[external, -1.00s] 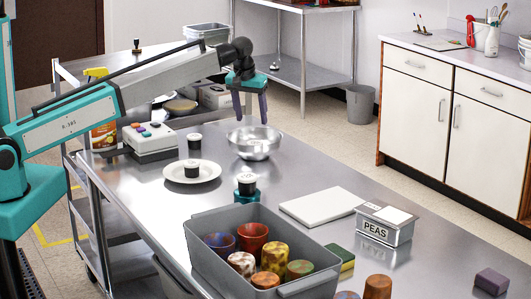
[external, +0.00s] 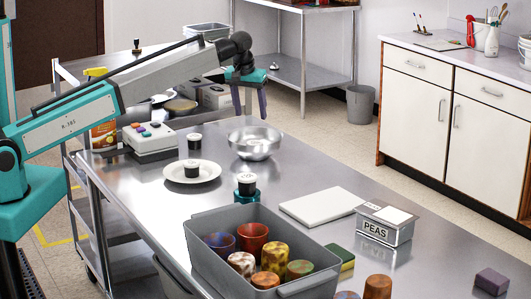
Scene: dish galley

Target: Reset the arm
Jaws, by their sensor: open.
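My gripper (external: 249,103) hangs from the end of my teal and grey arm, fingers pointing down. Its two purple fingers are apart with nothing between them. It is in the air above the steel table (external: 300,175), over the metal bowl (external: 256,143). The fingertips look clear of the bowl.
A white plate (external: 210,174) with a small dark-and-white pot, a grey bin (external: 205,255) of patterned cups, a white board (external: 322,206), a PEAS tin (external: 384,226) and a button box (external: 150,140) stand on the table. Its right-hand middle is clear.

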